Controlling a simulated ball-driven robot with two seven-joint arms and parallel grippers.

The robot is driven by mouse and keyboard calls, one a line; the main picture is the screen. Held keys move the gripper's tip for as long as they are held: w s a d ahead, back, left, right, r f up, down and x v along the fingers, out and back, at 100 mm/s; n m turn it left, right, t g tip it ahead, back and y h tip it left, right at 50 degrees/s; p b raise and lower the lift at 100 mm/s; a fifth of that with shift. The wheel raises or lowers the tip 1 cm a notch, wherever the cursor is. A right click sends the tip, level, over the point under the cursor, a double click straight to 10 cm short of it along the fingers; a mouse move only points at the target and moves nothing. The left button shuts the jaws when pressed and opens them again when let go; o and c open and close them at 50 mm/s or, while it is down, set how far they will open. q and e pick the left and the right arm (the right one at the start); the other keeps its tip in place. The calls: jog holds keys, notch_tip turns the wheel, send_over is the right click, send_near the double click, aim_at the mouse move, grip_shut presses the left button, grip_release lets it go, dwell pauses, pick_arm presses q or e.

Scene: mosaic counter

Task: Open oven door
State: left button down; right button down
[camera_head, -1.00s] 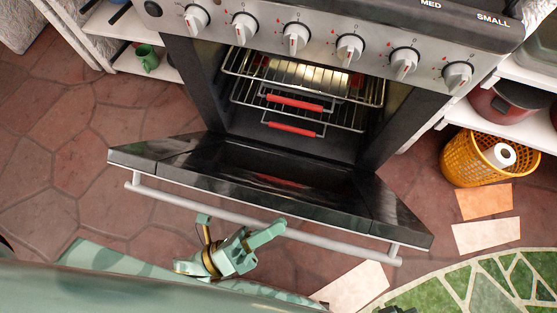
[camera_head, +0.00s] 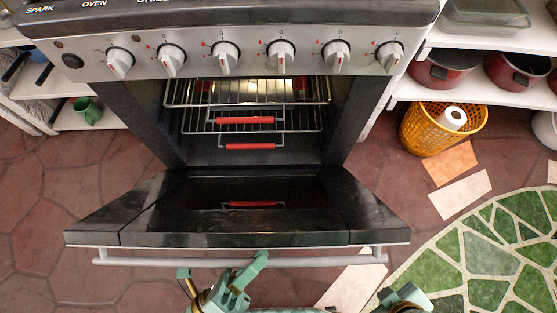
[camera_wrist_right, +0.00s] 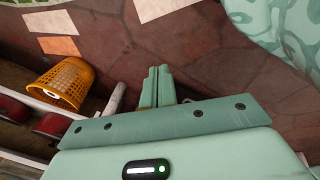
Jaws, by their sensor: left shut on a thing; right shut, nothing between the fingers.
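The oven door (camera_head: 230,222) hangs folded far down and outward from the oven, its inner side facing up and the cavity open to view. Its pale bar handle (camera_head: 140,262) runs along the front edge. My left gripper (camera_head: 238,275) is at the middle of the handle, shut on it; the exact contact is partly hidden by the fingers. My right gripper (camera_head: 408,298) is at the bottom edge of the head view, right of the door. In the right wrist view its fingers (camera_wrist_right: 157,86) are together, with nothing between them.
Wire racks (camera_head: 255,92) with red grips sit inside the oven. A yellow basket (camera_head: 415,133) holding a paper roll stands right of it, below red pots (camera_head: 442,74) on a shelf. A green patterned rug (camera_head: 490,250) and pale tiles (camera_head: 460,194) lie at right.

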pick_arm(q)
jog(key=shift+w+a+f, duration=0.1)
pick_arm(e)
jog(key=w+d+f+m+t+y, duration=0.15)
jog(key=w+f+y, duration=0.35)
jog(key=w, duration=0.9)
jog(key=w+d+r+m+t+y, duration=0.1)
jog(key=w+r+y, duration=0.15)
jog(key=w, duration=0.55)
jog(key=w+d+r+t+y, duration=0.1)
jog(key=w+d+r+t, duration=0.15)
jog(key=w, duration=0.55)
jog(key=a+r+n+g+y, duration=0.55)
jog(key=a+r+g, duration=0.25)
jog(key=a+r, duration=0.85)
jog(key=n+g+h, duration=0.2)
jog(key=n+g, duration=0.1)
jog(key=g, duration=0.5)
send_near(283, 232)
jog(key=w+d+r, duration=0.2)
jog(key=w, duration=0.1)
jog(key=shift+h, duration=0.4)
jog(key=x, duration=1)
jog(key=shift+s+d, duration=0.1)
jog(key=shift+s, duration=0.15)
jog(key=shift+s, duration=0.1)
